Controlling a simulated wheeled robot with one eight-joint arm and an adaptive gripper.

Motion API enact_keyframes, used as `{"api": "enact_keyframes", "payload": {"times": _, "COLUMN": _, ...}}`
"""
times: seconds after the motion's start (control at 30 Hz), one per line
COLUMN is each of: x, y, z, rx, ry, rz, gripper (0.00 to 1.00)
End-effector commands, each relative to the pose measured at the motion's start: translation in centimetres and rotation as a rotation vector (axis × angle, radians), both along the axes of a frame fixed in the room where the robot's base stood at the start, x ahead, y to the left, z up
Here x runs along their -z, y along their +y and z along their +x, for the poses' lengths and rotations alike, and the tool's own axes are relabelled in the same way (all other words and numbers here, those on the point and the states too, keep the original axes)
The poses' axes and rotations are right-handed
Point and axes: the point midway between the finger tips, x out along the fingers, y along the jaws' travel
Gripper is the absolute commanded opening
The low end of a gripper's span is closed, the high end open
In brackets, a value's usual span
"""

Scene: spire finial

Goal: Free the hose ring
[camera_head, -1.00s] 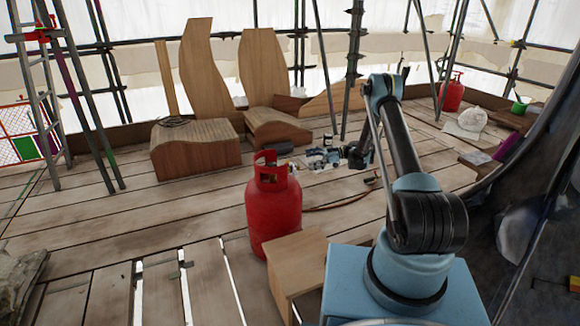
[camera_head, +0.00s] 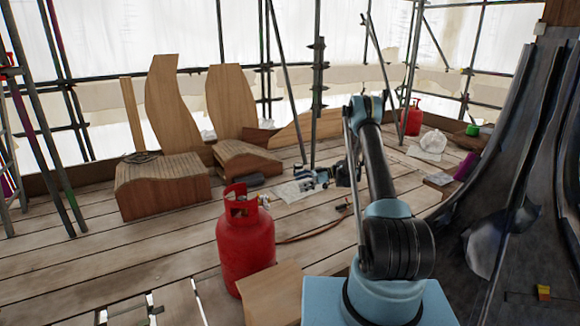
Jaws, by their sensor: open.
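A thin orange-red hose (camera_head: 310,233) runs over the planks from behind the red gas cylinder (camera_head: 245,245) toward a small dark object on the deck. A dark, ring-like coil (camera_head: 141,157) lies on top of the left slatted wooden block; I cannot tell whether it is the hose ring. My gripper (camera_head: 346,174) is small and dark beyond my arm, over the deck near the tools. It is open, far to the right of the coil and apart from the cylinder. My arm hides part of the deck behind it.
Two slatted wooden blocks (camera_head: 165,190) with tall curved boards stand at the back left. Tools lie on a sheet (camera_head: 293,192) mid-deck. A wooden box (camera_head: 272,292) is beside my base. Dark curved panels (camera_head: 520,180) rise at right. Scaffold poles (camera_head: 318,100) edge the deck. Left planks are mostly clear.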

Motion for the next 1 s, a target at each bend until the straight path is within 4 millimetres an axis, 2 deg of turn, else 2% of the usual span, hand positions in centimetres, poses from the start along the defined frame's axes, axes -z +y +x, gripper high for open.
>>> {"api": "enact_keyframes", "payload": {"times": 0.1, "x": -3.1, "y": -0.2, "z": -0.3, "rx": 0.027, "ry": 0.045, "rz": -0.058, "gripper": 1.0}}
{"api": "enact_keyframes", "payload": {"times": 0.47, "x": -11.5, "y": -1.4, "z": -2.6, "rx": 0.132, "ry": 0.188, "rz": -0.238, "gripper": 1.0}}
{"api": "enact_keyframes", "payload": {"times": 0.77, "x": -17.5, "y": -2.9, "z": -6.2, "rx": 0.235, "ry": 0.298, "rz": -0.38, "gripper": 1.0}}
{"api": "enact_keyframes", "payload": {"times": 1.0, "x": -21.5, "y": -4.3, "z": -10.0, "rx": 0.329, "ry": 0.377, "rz": -0.488, "gripper": 1.0}}
